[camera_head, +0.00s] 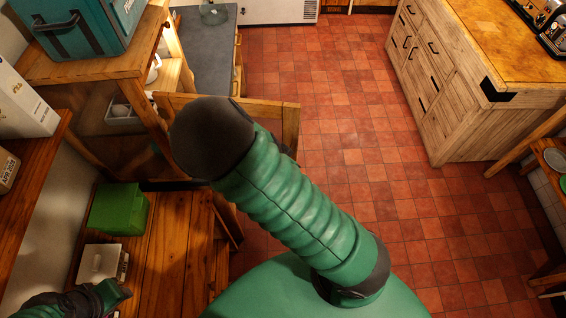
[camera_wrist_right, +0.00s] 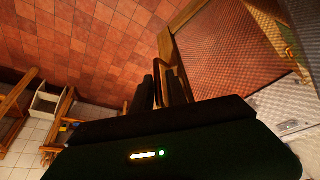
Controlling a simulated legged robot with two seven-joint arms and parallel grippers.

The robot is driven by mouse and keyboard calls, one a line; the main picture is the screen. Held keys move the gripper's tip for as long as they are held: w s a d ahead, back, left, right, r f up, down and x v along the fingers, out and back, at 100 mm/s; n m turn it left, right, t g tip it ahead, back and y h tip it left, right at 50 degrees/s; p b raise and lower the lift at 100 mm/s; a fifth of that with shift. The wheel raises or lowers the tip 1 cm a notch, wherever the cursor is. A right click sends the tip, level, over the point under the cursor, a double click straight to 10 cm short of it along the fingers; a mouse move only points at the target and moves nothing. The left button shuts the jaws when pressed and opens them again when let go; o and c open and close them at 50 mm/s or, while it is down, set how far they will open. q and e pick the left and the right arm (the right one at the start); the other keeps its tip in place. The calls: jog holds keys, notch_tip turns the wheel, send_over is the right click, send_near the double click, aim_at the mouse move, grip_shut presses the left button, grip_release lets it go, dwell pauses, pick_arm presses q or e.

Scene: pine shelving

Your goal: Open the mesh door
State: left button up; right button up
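The mesh door has a pine frame (camera_head: 290,125) and stands out from the shelving on the left, over the floor. In the right wrist view its reddish mesh panel (camera_wrist_right: 235,55) fills the upper right. My right arm reaches across the head view to the door and hides much of it and my right gripper. In the wrist view the dark fingers of my right gripper (camera_wrist_right: 165,90) are at the wooden edge of the door; whether they grip it I cannot tell. My left gripper (camera_head: 100,298) is low at the left, by the lower shelf, its fingers unclear.
A green box (camera_head: 118,208) and a pale container (camera_head: 103,262) stand on the lower shelf. A teal box (camera_head: 85,25) is on top. A wooden cabinet (camera_head: 440,90) stands at the right. The tiled floor (camera_head: 350,120) between is clear.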

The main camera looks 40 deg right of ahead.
jog(key=p+v, duration=0.3)
jog(key=v, duration=1.3)
jog(key=shift+p, duration=0.4)
jog(key=shift+w, duration=0.1)
jog(key=s+a+f+n+t+y+b, duration=0.1)
jog(key=a+f+n+b, duration=0.3)
jog(key=f+n+b, duration=0.4)
jog(key=s+a+f+n+t+y+b, duration=0.1)
jog(key=a+f+n+y+b, duration=0.2)
jog(key=f+n+b, duration=0.6)
notch_tip(320, 180, down, 2)
jog(key=shift+a+f+b, duration=0.15)
jog(key=shift+a+b, duration=0.55)
jog(key=shift+a, duration=0.3)
